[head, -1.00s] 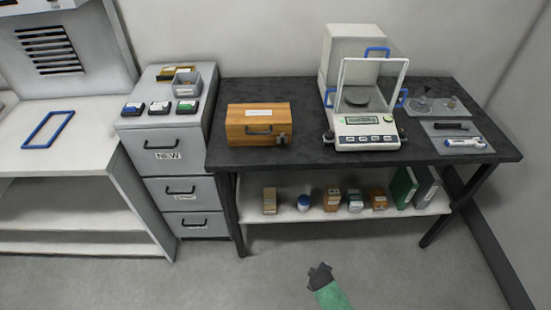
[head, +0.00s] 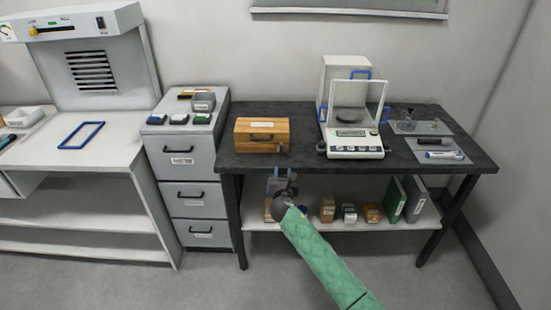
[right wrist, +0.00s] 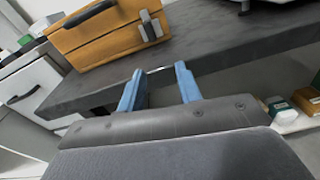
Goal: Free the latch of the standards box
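The standards box (head: 262,135) is an orange wooden case with a dark handle and a white label, on the dark table's left end. Its grey latch (head: 280,147) is at the right of the front face; it shows larger in the right wrist view (right wrist: 150,27). My right gripper (head: 283,172) is in front of the table edge, below and apart from the box. In the right wrist view its two blue fingers (right wrist: 158,72) are spread with nothing between them, pointing toward the table edge under the latch. My left gripper is not in view.
The dark table (head: 225,160) has its front edge between my right gripper and the box. A balance (head: 355,143) stands right of the box. A grey drawer cabinet (head: 180,162) is to the left. The lower shelf (head: 385,223) holds small boxes and binders.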

